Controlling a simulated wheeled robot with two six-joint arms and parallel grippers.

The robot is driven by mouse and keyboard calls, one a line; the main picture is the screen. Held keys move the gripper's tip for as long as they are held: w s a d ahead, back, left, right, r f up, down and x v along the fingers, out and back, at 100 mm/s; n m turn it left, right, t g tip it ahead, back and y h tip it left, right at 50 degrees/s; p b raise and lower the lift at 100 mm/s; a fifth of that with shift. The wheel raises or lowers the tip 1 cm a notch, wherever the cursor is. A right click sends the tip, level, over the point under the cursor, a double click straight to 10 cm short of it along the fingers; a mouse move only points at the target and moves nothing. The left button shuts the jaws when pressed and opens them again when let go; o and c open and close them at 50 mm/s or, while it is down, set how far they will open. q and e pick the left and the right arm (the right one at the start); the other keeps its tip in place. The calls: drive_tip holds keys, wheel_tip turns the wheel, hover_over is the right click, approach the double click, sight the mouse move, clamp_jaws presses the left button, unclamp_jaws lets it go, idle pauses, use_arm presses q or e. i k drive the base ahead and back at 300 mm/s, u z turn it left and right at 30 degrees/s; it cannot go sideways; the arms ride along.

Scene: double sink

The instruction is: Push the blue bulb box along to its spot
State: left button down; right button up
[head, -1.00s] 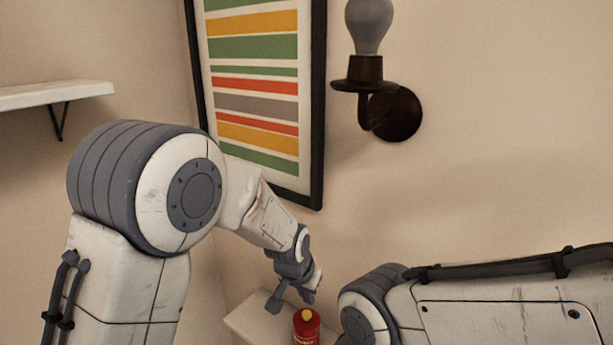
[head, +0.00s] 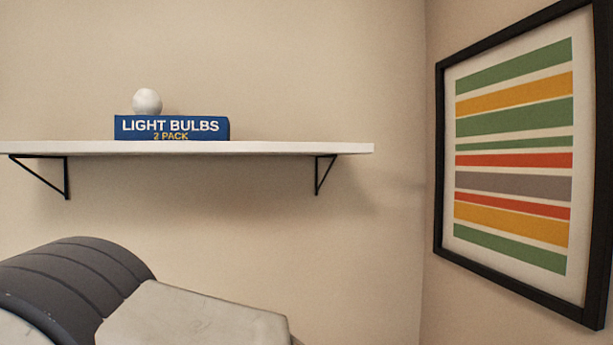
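The blue bulb box (head: 172,128), lettered "LIGHT BULBS 2 PACK", lies flat on a white wall shelf (head: 300,148), left of the shelf's middle. A white round ball or bulb (head: 147,101) shows above the box's left part; I cannot tell whether it rests on the box or stands behind it. Part of my own arm shows at the lower left, below the shelf. Neither gripper is in the head view.
The shelf top right of the box is bare up to its right end. Two black brackets (head: 320,174) hold the shelf from below. A framed striped picture (head: 513,160) hangs on the right wall, past the room corner.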

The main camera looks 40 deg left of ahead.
sight(155, 128)
drive_tip(key=k, duration=0.6)
drive_tip(key=u, duration=0.45)
drive_tip(key=i, duration=0.8)
drive_tip(key=u, duration=0.75)
